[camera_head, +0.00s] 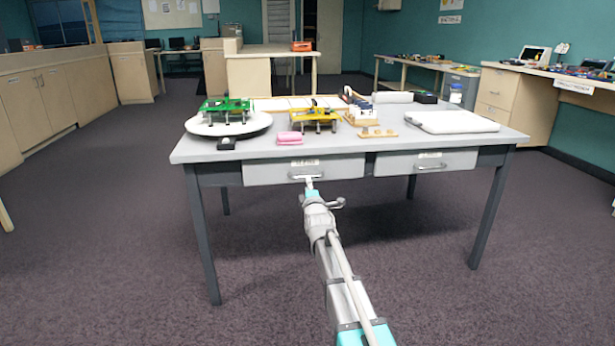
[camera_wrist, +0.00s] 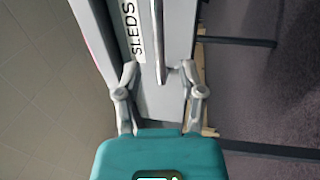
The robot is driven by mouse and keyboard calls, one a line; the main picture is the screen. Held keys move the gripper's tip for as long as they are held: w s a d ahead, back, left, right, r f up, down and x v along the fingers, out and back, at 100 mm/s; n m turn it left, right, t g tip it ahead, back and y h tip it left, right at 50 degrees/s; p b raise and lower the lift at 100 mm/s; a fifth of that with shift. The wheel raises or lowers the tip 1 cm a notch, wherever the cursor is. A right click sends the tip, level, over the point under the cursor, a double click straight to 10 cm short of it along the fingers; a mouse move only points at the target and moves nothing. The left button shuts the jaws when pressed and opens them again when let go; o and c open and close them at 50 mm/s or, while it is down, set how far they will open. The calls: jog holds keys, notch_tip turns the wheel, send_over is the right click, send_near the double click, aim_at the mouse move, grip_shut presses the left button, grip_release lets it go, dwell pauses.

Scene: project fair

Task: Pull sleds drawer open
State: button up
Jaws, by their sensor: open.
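The sleds drawer (camera_head: 262,174) is the left of two light grey drawers under the table top. In the wrist view its front (camera_wrist: 98,32) carries a label (camera_wrist: 129,35) reading SLEDS. Its metal bar handle (camera_wrist: 160,42) shows in the wrist view, just ahead of and between my fingertips. My gripper (camera_wrist: 160,72) is open, its two fingers on either side of the handle's line, with nothing held. In the head view my gripper (camera_head: 309,184) is at the handle, which it partly hides. The drawer front looks about level with its neighbour; I cannot tell a small gap.
A second drawer (camera_head: 402,163) with its own handle is to the right. The table top (camera_head: 350,147) bears a green model (camera_head: 226,105) on a white disc, a yellow model (camera_head: 315,117), a pink block (camera_head: 289,138) and a white board (camera_head: 450,122). Table legs flank open carpet.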

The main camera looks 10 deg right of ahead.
jog(key=shift+w+r+p, duration=0.2)
jog(key=shift+w+r, duration=0.05)
jog(key=shift+w, duration=1)
jog(key=shift+w+r+p, duration=0.15)
jog(key=shift+w+r, duration=0.1)
jog(key=shift+w, duration=1)
jog(key=shift+c, duration=0.2)
grip_shut()
